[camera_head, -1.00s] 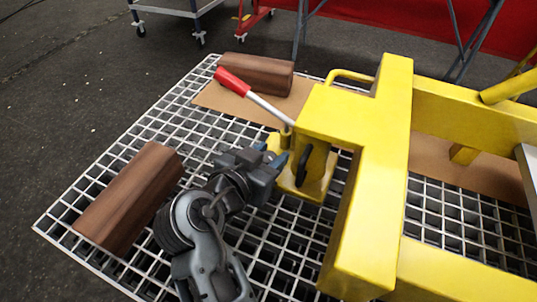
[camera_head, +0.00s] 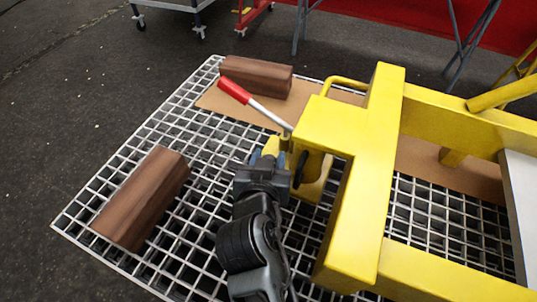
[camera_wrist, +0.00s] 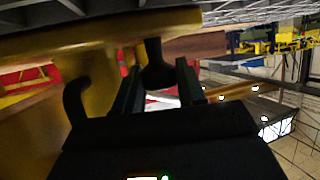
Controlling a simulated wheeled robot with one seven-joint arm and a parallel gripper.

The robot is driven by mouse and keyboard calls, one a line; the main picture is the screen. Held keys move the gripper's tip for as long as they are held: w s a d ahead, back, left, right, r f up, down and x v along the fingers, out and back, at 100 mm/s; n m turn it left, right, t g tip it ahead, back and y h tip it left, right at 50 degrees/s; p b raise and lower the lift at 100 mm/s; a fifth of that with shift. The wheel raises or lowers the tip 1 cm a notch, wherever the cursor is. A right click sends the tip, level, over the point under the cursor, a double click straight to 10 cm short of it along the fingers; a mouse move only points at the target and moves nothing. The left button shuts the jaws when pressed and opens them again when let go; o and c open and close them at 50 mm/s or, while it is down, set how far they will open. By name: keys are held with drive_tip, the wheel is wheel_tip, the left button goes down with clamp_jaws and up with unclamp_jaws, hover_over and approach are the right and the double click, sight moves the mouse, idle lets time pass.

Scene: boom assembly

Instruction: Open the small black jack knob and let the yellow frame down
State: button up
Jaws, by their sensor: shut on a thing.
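The yellow frame (camera_head: 370,130) stands on the right, over a metal grating. At its left corner is the yellow jack, with a red-tipped lever (camera_head: 235,90) sticking out up and left. My gripper (camera_head: 272,152) is at the left side of the jack, low under the lever, and its fingertips are partly hidden in the head view. In the wrist view my gripper (camera_wrist: 158,85) has its two dark fingers on either side of the small black knob (camera_wrist: 155,62), shut on it. A curved black hook (camera_wrist: 75,100) shows left of the fingers; it is also on the jack in the head view (camera_head: 301,168).
A brown wooden block (camera_head: 143,198) lies on the grating (camera_head: 205,215) left of my arm. Another block (camera_head: 256,76) lies behind the lever on a brown board (camera_head: 225,105). Carts and stands are at the back. Dark floor to the left is clear.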

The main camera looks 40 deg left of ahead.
drive_tip(key=o, duration=0.7)
drive_tip(key=shift+s, duration=0.1)
drive_tip(key=p+v, duration=0.1)
drive_tip(key=v, duration=0.6)
drive_tip(key=shift+s+d+r, duration=0.1)
drive_tip(key=shift+s+d, duration=0.05)
drive_tip(key=shift+s, duration=0.15)
